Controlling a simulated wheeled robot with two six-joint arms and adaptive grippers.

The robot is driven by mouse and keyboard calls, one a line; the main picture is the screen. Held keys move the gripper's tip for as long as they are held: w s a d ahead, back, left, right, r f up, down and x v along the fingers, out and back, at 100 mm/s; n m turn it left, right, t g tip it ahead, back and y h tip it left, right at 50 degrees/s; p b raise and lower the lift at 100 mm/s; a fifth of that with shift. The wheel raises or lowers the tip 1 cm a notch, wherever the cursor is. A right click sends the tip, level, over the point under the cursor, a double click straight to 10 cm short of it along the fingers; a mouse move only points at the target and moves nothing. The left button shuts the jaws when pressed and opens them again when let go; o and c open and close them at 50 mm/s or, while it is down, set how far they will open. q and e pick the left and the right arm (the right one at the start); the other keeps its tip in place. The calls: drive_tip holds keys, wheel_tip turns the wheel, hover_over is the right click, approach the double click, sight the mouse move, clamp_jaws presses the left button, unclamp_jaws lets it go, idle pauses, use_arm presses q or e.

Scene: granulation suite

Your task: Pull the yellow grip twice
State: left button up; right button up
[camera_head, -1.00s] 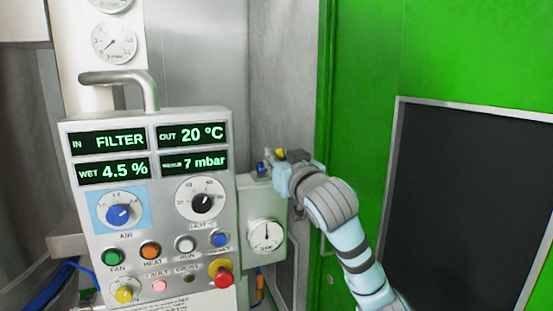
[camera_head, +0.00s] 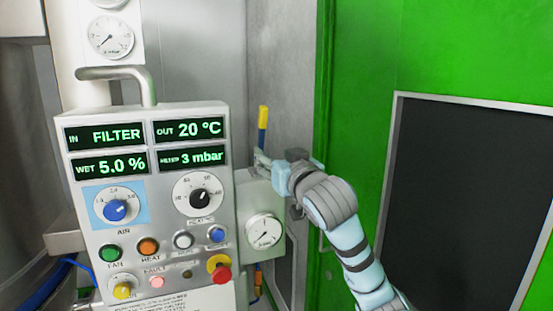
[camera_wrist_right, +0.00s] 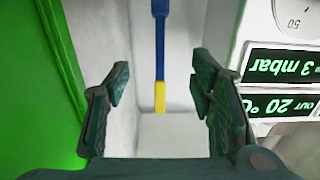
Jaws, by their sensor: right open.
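The yellow grip (camera_head: 263,117) is the upper end of an upright lever with a blue shaft (camera_head: 262,140), beside the control panel. My right gripper (camera_head: 263,162) is just below the yellow grip in the head view, near the lower shaft. In the right wrist view the open jaws (camera_wrist_right: 160,82) have the yellow grip (camera_wrist_right: 160,97) between them in the picture, with the blue shaft running up from it. The jaws do not touch the grip there, and the depth gap is unclear. My left gripper is out of view.
The control panel (camera_head: 147,188) with knobs and buttons stands left of my right gripper. A round gauge (camera_head: 263,231) sits below the gripper. A green wall (camera_head: 365,70) with a dark window (camera_head: 455,200) is on the right. A metal handle (camera_head: 120,74) tops the panel.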

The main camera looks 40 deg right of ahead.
drive_tip(key=b+v, duration=0.2)
drive_tip(key=v, duration=0.7)
